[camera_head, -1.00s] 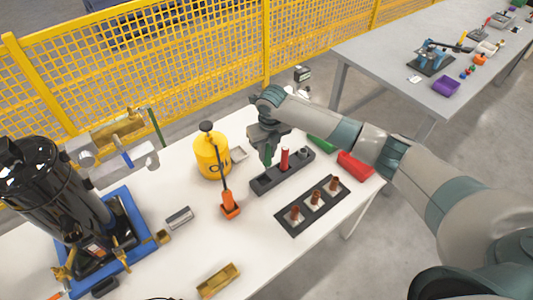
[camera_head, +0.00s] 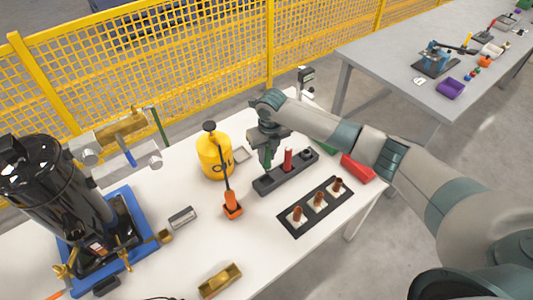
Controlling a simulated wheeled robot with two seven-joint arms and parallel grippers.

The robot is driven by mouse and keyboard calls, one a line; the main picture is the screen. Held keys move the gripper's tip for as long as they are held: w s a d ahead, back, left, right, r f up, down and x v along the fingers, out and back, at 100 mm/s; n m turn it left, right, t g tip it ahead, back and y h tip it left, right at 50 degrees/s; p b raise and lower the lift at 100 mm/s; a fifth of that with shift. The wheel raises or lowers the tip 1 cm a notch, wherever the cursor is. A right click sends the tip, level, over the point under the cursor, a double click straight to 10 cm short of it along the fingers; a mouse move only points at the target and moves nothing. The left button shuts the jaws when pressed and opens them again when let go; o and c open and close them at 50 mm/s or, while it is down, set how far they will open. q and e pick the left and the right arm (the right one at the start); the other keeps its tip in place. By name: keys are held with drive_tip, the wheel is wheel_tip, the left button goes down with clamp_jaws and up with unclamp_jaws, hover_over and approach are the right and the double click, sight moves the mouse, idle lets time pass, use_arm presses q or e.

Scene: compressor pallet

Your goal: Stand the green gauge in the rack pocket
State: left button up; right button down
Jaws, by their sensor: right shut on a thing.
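The dark grey rack (camera_head: 273,183) lies on the white table, right of the yellow oil can. A red gauge (camera_head: 288,159) stands upright in its middle, and a dark round piece (camera_head: 306,154) sits at its right end. My right gripper (camera_head: 265,154) points down over the left part of the rack. It is shut on the green gauge (camera_head: 267,165), which is upright and mostly hidden by the fingers. The gauge's lower end is at the rack's left part; I cannot tell whether it is inside the pocket. My left gripper is out of view.
A yellow oil can (camera_head: 212,158) and an orange-based tool (camera_head: 232,208) stand left of the rack. A black tray (camera_head: 297,231) with copper pieces lies in front. A red bin (camera_head: 357,168) is at right, the black compressor (camera_head: 45,190) at left.

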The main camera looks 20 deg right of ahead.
sight(267, 171)
drive_tip(key=shift+f+b, duration=2.1)
drive_tip(key=shift+f, duration=1.95)
drive_tip(key=shift+f+b, duration=0.35)
drive_tip(key=shift+f, duration=0.25)
drive_tip(key=c, duration=1.5)
unclamp_jaws()
drive_tip(key=r+b, duration=0.1)
drive_tip(key=r, duration=0.4)
drive_tip(key=s+r+b, duration=0.1)
drive_tip(key=r, duration=0.5)
drive_tip(key=s+r+b, duration=0.1)
drive_tip(key=r+b, duration=0.1)
drive_tip(key=r, duration=0.4)
drive_tip(key=shift+d+r, duration=0.15)
drive_tip(key=shift+s, duration=0.1)
